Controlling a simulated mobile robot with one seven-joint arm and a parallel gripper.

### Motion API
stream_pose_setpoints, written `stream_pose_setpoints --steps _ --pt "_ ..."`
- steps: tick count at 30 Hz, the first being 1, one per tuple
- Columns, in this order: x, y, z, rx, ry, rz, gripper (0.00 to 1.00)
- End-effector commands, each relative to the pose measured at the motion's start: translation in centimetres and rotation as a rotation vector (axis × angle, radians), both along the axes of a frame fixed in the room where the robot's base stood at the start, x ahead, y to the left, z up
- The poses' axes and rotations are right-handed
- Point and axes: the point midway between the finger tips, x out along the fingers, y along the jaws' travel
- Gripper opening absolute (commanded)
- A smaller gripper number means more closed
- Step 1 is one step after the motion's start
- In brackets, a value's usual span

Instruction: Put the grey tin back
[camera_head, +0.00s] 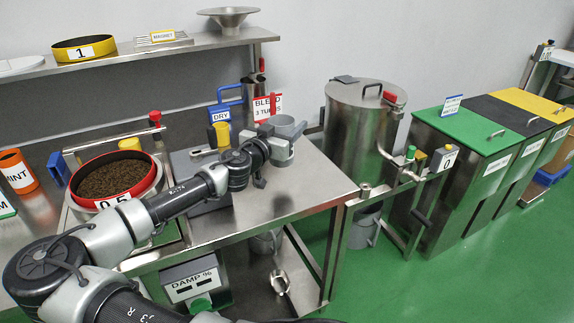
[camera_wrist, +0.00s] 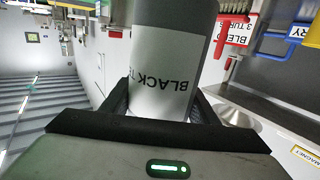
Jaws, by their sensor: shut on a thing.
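The grey tin (camera_wrist: 172,25) is a dark grey cylinder with a pale label reading "BLACK T", the rest hidden. In the wrist view my gripper (camera_wrist: 163,108) is shut on it, one finger on each side. The label appears upside down there. In the head view my gripper (camera_head: 281,152) is above the right part of the steel bench. A grey round body (camera_head: 284,124), which seems to be the tin, shows at its jaws, partly hidden by the gripper. I cannot tell its exact tilt or the height above the bench.
The steel bench (camera_head: 310,190) has bare room right of my arm. A red-rimmed sieve (camera_head: 160,180) of dark tea stands left. Behind are blue "DRY" (camera_head: 221,116) and red "BLEND" (camera_head: 267,107) signs. A steel drum (camera_head: 355,130) and lidded bins (camera_head: 470,125) stand right.

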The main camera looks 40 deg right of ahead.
Motion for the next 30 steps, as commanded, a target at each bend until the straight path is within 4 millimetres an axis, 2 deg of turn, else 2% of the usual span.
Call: stream_pose_setpoints --steps 1,4,11,17,27,28,30 --pt "0.0 0.0 -1.3 -0.004 0.007 -0.001 0.31" --pt "0.0 0.0 -3.0 -0.003 0.004 -0.001 0.31" --pt "0.0 0.0 -4.8 -0.002 0.002 0.0 0.31" --pt "0.0 0.0 -7.6 -0.003 0.003 0.001 0.31" --pt "0.0 0.0 -8.1 0.0 -0.001 0.0 0.31" --pt "0.0 0.0 -8.0 0.0 -0.001 0.0 0.59" --pt "0.0 0.0 -8.0 0.0 -0.001 0.0 0.71"
